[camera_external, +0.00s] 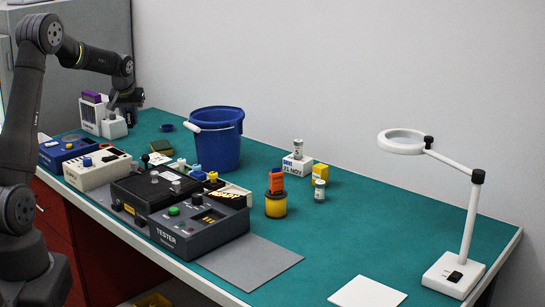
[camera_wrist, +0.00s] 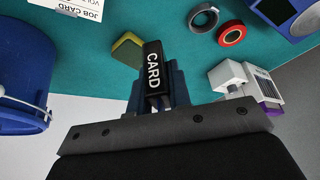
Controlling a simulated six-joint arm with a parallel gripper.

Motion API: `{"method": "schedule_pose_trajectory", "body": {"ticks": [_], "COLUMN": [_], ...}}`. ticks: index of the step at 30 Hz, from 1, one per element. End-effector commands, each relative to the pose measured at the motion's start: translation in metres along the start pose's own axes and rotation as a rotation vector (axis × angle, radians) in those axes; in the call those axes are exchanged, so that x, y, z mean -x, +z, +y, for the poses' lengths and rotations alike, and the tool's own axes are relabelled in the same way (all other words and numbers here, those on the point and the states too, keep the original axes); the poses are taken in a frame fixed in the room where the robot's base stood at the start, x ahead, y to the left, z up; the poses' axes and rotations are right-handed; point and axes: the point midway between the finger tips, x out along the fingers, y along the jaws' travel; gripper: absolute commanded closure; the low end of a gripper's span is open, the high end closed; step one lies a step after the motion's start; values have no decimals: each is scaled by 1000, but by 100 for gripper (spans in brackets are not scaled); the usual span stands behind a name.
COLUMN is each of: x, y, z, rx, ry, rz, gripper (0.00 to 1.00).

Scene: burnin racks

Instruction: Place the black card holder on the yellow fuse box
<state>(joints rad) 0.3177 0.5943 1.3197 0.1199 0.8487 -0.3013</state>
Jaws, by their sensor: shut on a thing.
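My gripper (camera_wrist: 157,95) is shut on the black card holder (camera_wrist: 153,66), which has CARD in white letters. The holder stands out between the dark blue fingers in the wrist view.
A blue bucket (camera_external: 216,140) stands mid-bench. A white holder with a purple item (camera_external: 92,97) is close to my gripper. Testers and boxes (camera_external: 200,222) crowd the front edge. An orange item in a yellow cup (camera_external: 276,205) and a magnifier lamp (camera_external: 455,270) stand farther right, with clear mat between.

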Motion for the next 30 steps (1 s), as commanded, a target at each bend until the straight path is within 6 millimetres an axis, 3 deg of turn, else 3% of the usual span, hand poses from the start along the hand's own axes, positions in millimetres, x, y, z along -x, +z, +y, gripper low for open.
{"method": "schedule_pose_trajectory", "body": {"ticks": [1,6,9,12,18,26,30], "x": [-6,-21,-25,-28,-29,-28,-16], "y": [11,50,70,84,95,95,89], "z": [-32,-115,-146,-166,-181,-181,-181], "rx": [52,206,272,313,349,350,350], "ry": [-23,-86,-112,-130,-143,-144,-144], "rz": [-4,-2,0,0,2,2,5], "gripper": [100,100,100,100,100,100,100]}}
